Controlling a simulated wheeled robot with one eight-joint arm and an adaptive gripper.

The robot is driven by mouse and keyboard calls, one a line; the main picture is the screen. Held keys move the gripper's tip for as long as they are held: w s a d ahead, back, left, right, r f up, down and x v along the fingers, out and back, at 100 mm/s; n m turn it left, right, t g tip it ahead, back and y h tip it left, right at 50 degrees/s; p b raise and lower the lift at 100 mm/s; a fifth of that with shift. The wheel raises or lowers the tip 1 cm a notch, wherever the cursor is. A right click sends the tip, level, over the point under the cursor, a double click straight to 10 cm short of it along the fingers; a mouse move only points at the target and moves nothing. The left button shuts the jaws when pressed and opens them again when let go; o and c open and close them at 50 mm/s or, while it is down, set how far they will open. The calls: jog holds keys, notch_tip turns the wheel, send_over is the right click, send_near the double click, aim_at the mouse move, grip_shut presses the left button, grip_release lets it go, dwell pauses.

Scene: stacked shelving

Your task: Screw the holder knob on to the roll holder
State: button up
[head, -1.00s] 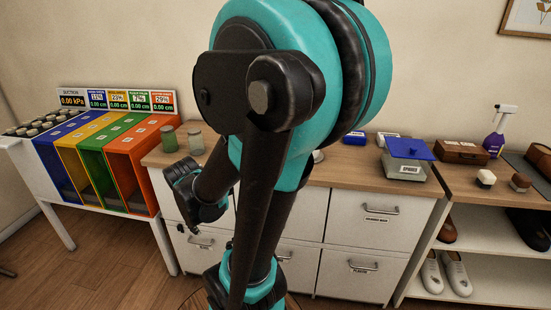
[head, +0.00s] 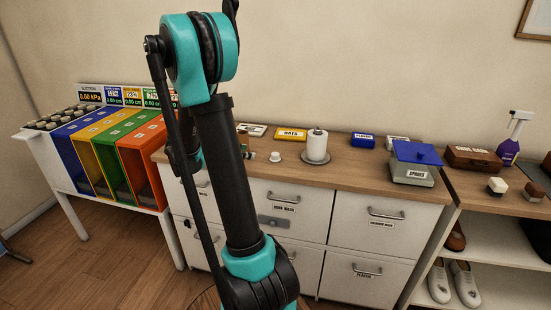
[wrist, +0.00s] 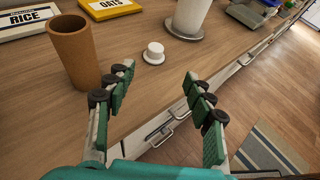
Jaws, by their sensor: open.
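The holder knob, a small white cap-like piece with a wider rim (wrist: 153,55), stands on the wooden counter; it also shows in the head view (head: 275,157). The roll holder (head: 316,159) has a round grey base and carries a white paper roll, to the right of the knob. Its base (wrist: 183,35) and the lower roll show in the wrist view; the top is cut off. My gripper (wrist: 157,77) is open and empty, with the knob beyond its fingertips, between them in the picture and not touched. In the head view my arm hides most of the gripper.
A brown cylinder (wrist: 76,52) stands close to the left finger. RICE (wrist: 28,20) and OATS (wrist: 108,7) boxes lie behind. The counter's front edge, with drawer handles below, runs under the right finger. Wood around the knob is clear.

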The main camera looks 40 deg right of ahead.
send_near(274, 154)
jog(key=x, duration=0.5)
jog(key=shift+s+r, duration=0.1)
jog(key=shift+s, duration=0.2)
jog(key=shift+w+x, duration=0.2)
jog(key=shift+x, duration=1.3)
jog(key=shift+w+x, duration=0.2)
jog(key=shift+x, duration=1.25)
jog(key=shift+c, duration=0.5)
jog(key=c, duration=0.7)
